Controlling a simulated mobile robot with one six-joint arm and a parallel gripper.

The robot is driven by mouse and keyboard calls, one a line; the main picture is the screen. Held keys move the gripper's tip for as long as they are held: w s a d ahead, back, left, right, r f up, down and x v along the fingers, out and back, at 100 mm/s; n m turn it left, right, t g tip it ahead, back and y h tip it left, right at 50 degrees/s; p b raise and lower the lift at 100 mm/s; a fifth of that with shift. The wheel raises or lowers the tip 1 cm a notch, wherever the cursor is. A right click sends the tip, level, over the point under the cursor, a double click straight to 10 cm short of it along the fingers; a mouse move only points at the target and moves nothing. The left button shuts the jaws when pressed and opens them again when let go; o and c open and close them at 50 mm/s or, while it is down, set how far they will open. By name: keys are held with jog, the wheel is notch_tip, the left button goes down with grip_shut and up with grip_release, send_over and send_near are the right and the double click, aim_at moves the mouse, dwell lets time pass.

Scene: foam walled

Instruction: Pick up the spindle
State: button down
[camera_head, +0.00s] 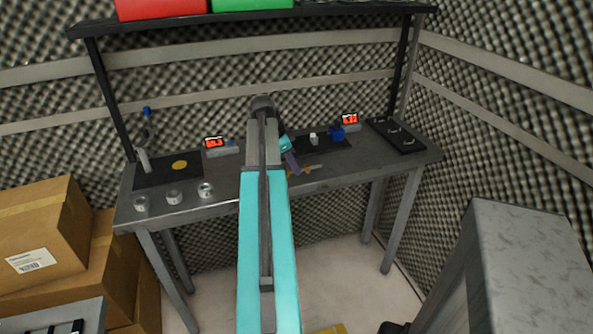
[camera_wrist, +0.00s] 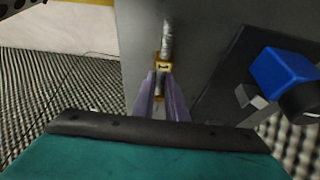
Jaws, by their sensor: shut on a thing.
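The spindle (camera_wrist: 167,42) is a thin grey rod with a brass-coloured collar, seen in the wrist view stretching away from between my fingertips. In the head view the spindle (camera_head: 313,167) lies close to the front edge of the grey workbench (camera_head: 215,192), right of my arm. My gripper (camera_wrist: 160,88) has purple fingers and is shut on the spindle near its collar. In the head view my gripper (camera_head: 296,171) reaches down at the bench edge. The near part of the spindle is partly hidden by the fingers. I cannot tell whether it touches the bench top.
A dark mat with a blue device (camera_head: 337,132) lies just behind my gripper. Red displays (camera_head: 350,119) stand at the back. Several metal cups (camera_head: 173,197) line the bench's front left. A black tray (camera_head: 397,136) is at right. Cardboard boxes (camera_head: 40,235) stand at left.

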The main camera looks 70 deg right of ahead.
jog(key=shift+r, duration=0.1)
jog(key=shift+r+b, duration=0.4)
jog(key=shift+r, duration=1.3)
jog(key=s+a+b, duration=0.1)
jog(key=s+a, duration=0.1)
jog(key=s, duration=0.5)
jog(key=s+a+r+b, duration=0.1)
jog(key=s+a, duration=0.1)
jog(key=s, duration=0.6)
jog(key=shift+s+r, duration=0.2)
jog(key=shift+s, duration=0.05)
